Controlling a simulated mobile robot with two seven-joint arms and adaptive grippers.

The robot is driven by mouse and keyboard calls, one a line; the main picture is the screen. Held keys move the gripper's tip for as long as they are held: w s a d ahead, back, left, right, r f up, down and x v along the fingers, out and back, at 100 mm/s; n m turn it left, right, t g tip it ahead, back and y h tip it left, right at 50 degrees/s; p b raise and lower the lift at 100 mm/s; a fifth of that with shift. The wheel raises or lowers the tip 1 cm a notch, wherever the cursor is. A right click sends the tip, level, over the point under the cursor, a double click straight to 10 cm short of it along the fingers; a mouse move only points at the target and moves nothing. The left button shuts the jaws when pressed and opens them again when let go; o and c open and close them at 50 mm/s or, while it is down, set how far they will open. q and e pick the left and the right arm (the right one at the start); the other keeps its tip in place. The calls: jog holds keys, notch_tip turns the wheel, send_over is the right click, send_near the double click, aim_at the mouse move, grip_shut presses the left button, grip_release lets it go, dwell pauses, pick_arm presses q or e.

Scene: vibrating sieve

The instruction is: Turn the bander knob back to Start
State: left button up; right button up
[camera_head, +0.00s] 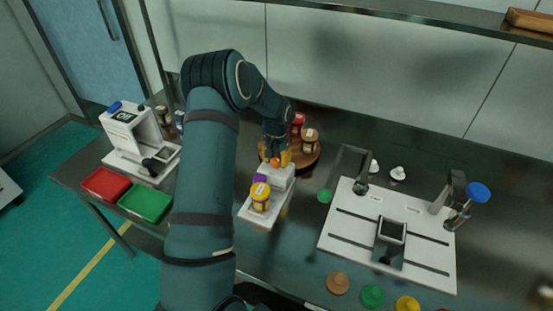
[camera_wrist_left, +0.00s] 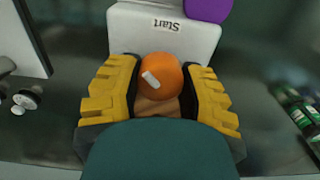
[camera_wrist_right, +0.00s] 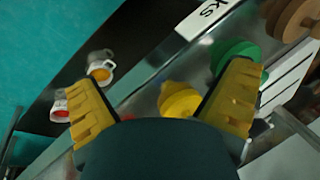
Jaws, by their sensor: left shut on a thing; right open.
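The bander (camera_head: 278,190) is a white machine in the middle of the counter, with a purple part (camera_head: 260,178) and a yellow jar (camera_head: 260,198) on it. Its orange knob (camera_wrist_left: 160,76) has a short white mark slanting on its left side. The word Start (camera_wrist_left: 167,24) is printed on the white housing (camera_wrist_left: 130,35), upside down in the left wrist view. My left gripper (camera_head: 279,160) is shut on the orange knob, with yellow fingers on either side (camera_wrist_left: 161,100). My right gripper (camera_wrist_right: 160,100) is open and empty in the right wrist view.
A wooden turntable (camera_head: 300,164) with several jars stands close behind the left gripper. A white station (camera_head: 335,235) lies to the right. A red tray (camera_head: 106,183), a green tray (camera_head: 146,203) and a white device (camera_head: 128,130) are at the left. Coloured lids line the front edge.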

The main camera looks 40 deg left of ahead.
aim_at(277, 157)
pick_arm(q)
jog(key=m, duration=0.4)
jog(key=shift+m, duration=0.3)
jog(key=m, duration=0.4)
jog(key=shift+p, duration=0.3)
jog(key=shift+m, duration=0.3)
jog(key=o, duration=1.2)
jog(key=shift+o, duration=0.2)
notch_tip(277, 157, up, 12)
